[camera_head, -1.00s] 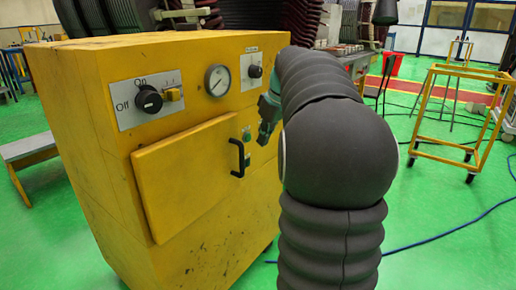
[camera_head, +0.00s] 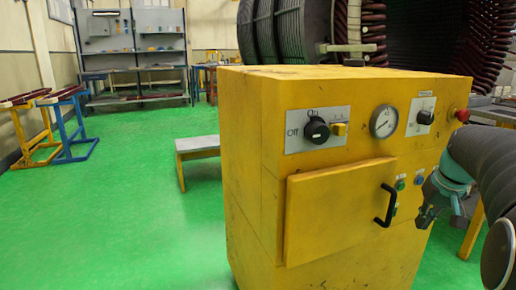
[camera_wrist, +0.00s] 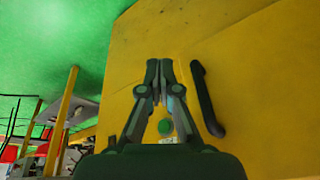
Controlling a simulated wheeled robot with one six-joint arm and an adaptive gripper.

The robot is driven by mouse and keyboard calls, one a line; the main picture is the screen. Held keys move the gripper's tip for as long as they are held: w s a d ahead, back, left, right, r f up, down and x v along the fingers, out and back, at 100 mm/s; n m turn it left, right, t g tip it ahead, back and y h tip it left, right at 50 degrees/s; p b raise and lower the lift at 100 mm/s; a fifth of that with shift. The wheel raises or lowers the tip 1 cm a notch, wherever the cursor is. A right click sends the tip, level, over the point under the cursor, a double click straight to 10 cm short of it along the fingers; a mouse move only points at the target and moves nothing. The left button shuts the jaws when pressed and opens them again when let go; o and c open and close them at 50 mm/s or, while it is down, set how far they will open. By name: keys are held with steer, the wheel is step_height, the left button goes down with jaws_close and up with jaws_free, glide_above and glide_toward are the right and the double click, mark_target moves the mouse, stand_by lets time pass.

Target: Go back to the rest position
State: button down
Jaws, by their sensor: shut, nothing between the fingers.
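My gripper (camera_head: 428,216) is at the right of the head view, in front of the yellow cabinet (camera_head: 255,130) and just right of its black door handle (camera_head: 386,205). In the wrist view my gripper (camera_wrist: 160,68) has its fingertips together and holds nothing. The black handle (camera_wrist: 207,98) lies right of the fingers there, apart from them. A green button (camera_wrist: 165,127) shows between the finger links.
The cabinet carries a black On/Off knob (camera_head: 316,130), a gauge (camera_head: 384,121) and a red button (camera_head: 462,115). A grey bench (camera_head: 197,146) stands left behind it. Blue (camera_head: 72,125) and yellow trestles stand far left. The green floor at left is clear.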

steer(key=s+a+f+n+t, duration=0.1)
steer(key=s+a+f, duration=0.2)
steer(key=s+a, duration=0.7)
steer(key=s+a+f+n+t, duration=0.1)
steer(key=s+a+f, duration=0.1)
steer(key=s+a, duration=0.9)
steer(key=a, duration=0.3)
steer(key=shift+f+n, duration=0.3)
steer(key=shift+f, duration=0.1)
